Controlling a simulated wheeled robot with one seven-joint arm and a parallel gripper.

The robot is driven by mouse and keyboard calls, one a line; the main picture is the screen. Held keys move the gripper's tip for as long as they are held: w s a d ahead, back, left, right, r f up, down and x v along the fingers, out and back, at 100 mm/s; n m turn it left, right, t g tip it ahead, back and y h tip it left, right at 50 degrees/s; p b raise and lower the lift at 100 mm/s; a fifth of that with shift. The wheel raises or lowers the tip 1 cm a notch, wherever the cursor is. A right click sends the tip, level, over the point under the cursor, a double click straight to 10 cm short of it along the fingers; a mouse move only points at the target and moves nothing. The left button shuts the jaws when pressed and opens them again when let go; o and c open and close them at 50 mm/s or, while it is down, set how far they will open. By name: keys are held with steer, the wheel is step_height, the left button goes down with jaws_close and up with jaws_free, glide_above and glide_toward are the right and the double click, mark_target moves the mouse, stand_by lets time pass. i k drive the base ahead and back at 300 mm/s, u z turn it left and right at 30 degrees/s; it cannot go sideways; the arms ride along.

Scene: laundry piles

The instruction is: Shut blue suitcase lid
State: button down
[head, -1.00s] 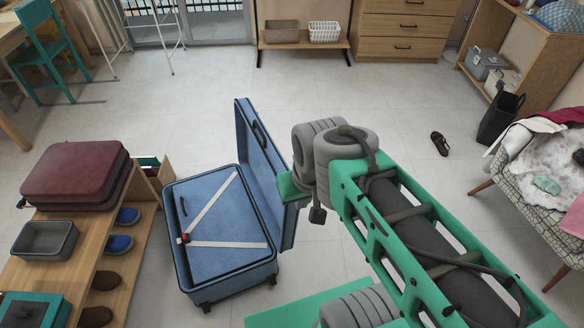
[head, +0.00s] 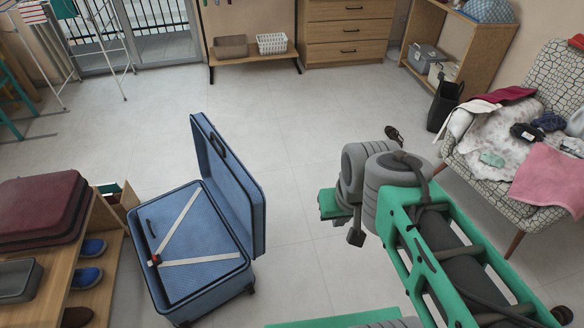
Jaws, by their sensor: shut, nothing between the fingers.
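The blue suitcase (head: 190,305) stands open on the floor at left centre. Its blue lid (head: 228,190) stands up along the right side of the base, tilted slightly outward. Pale crossed straps (head: 200,261) lie inside the base, which holds no clothes that I can see. My gripper (head: 355,237) is to the right of the lid, apart from it in the picture. Its small dark tip points downward; it is shut with nothing in it. My wrist and arm hide part of it.
A wooden bench (head: 97,235) with a maroon suitcase (head: 40,208) and slippers (head: 90,248) stands close on the left. A patterned armchair (head: 490,185) with clothes is at the right. The floor (head: 285,130) behind the suitcase is clear.

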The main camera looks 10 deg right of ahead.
mark_target(239, 197)
steer(key=z, duration=0.05)
steer(key=i, duration=0.85)
steer(key=u, duration=1.95)
